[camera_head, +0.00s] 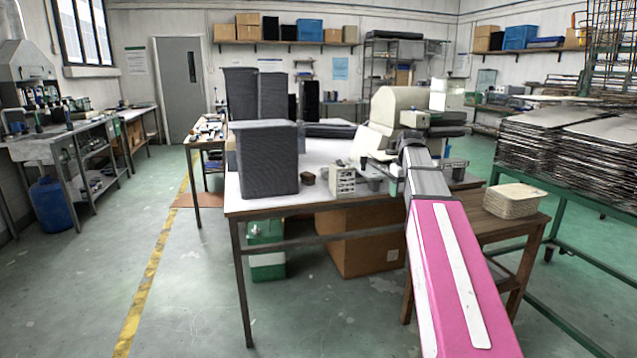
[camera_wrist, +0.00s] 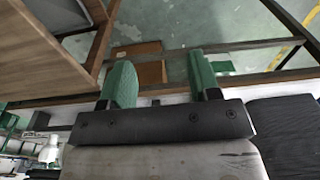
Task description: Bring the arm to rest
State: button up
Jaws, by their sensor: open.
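My gripper (camera_wrist: 160,66) shows in the wrist view as two green fingers set well apart, with nothing between them. In the head view my pink and grey arm reaches from the lower right to the right part of the white-topped table (camera_head: 315,205). There the gripper itself cannot be made out clearly at the arm's far end. In the wrist view the floor (camera_wrist: 235,30) and a table's frame show beyond the fingers.
A dark panel stack (camera_head: 268,165) stands on the table's front left. Small boxes and a pale machine (camera_head: 395,105) are near my arm. A light panel stack (camera_head: 514,201) lies on a wooden side table (camera_head: 500,232) to the right.

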jog(key=s+a+f+m, duration=0.1)
jog(key=s+a+f, duration=0.2)
jog(key=s+f, duration=0.4)
jog(key=s+a+f+m, duration=0.1)
jog(key=s+a+f, duration=0.2)
jog(key=s+f, duration=0.5)
jog(key=s+a+f+m, duration=0.1)
jog(key=s+a+f, duration=0.3)
jog(key=f, duration=1.4)
jog(key=s, duration=0.3)
jog(key=shift+s+f+m+g+h, duration=0.25)
jog(key=shift+f+m+g+h, duration=0.05)
jog(key=shift+f+g, duration=0.1)
